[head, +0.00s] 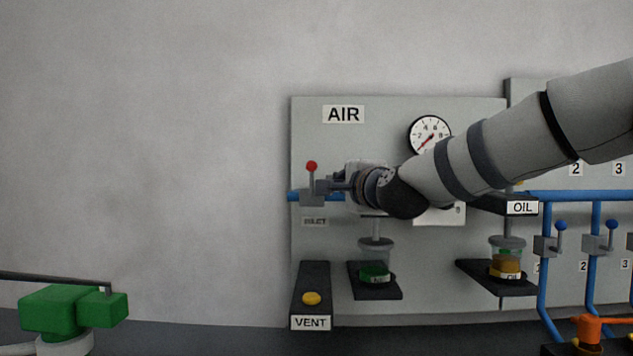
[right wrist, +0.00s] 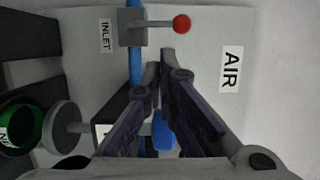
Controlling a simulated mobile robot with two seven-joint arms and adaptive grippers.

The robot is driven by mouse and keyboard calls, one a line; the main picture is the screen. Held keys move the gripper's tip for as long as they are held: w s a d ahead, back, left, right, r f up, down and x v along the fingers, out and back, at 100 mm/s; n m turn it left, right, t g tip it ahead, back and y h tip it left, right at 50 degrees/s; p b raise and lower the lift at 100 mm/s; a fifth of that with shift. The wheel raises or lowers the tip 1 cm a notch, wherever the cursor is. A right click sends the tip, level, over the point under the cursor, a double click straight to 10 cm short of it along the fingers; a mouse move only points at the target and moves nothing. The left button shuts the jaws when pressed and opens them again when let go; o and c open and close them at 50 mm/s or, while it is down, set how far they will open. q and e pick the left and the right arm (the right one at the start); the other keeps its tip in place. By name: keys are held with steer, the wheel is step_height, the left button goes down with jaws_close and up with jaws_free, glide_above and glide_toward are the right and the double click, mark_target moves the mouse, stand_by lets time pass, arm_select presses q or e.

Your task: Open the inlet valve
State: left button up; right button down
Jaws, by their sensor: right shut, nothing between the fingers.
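The inlet valve is a grey body (head: 312,198) on a blue pipe, with an upright lever ending in a red knob (head: 311,166), on the AIR panel (head: 400,113). The INLET label (head: 314,221) sits below it. In the right wrist view the red knob (right wrist: 181,24) and valve body (right wrist: 132,27) show at the top, ahead of the fingers. My right gripper (head: 322,186) is shut and empty, its tips close to the lever on its right side. The wrist view shows the fingertips (right wrist: 168,62) together and apart from the lever. My left gripper is not in view.
A pressure gauge (head: 430,135) is partly behind my right arm. Below are the VENT box (head: 311,275) with a yellow button (head: 312,298) and a jar with green contents (head: 374,272). The wall left is clear.

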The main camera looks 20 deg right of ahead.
mark_target(312, 181)
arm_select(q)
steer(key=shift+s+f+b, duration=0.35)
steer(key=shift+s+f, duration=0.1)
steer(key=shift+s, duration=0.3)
arm_select(e)
steer(key=w+d, duration=0.1)
steer(key=w, duration=0.8)
steer(key=shift+w+d, duration=0.15)
steer(key=shift+w, duration=0.05)
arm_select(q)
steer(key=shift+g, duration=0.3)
